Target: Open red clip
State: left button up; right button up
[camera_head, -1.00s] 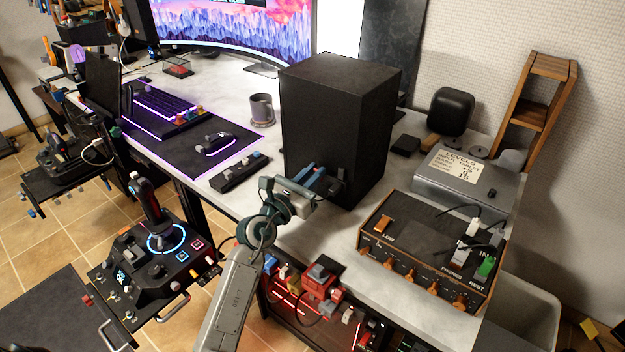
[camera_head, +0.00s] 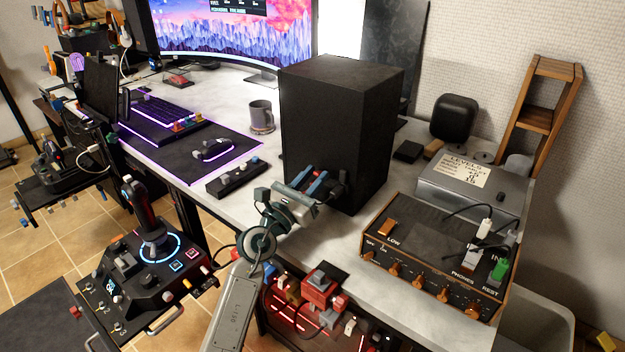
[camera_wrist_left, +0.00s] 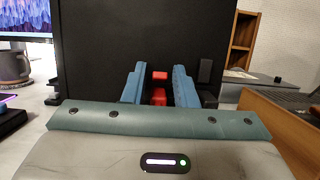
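The red clip (camera_wrist_left: 159,75) shows in the left wrist view as two small red parts, one above the other, against the front of a large black box (camera_head: 340,110). The lower red part (camera_wrist_left: 158,96) is nearer my wrist. My left gripper (camera_head: 324,181) is in front of the lower part of this box. Its two blue fingers stand apart on either side of the red parts in the left wrist view, with gaps visible, so it looks open. My right gripper is not in view.
Small black parts (camera_wrist_left: 206,71) sit just right of the right finger. A wood-framed amplifier (camera_head: 430,260) stands to the right on the desk. A mug (camera_head: 262,117) and a button strip (camera_head: 236,175) are to the left. Desk surface (camera_head: 335,240) before the box is clear.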

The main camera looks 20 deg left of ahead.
pick_arm(q)
jog(key=shift+o, duration=0.7)
jog(key=b+v, duration=0.1)
jog(key=v, duration=0.9)
jog(key=shift+s, duration=0.3)
jog(key=shift+s+a, duration=0.1)
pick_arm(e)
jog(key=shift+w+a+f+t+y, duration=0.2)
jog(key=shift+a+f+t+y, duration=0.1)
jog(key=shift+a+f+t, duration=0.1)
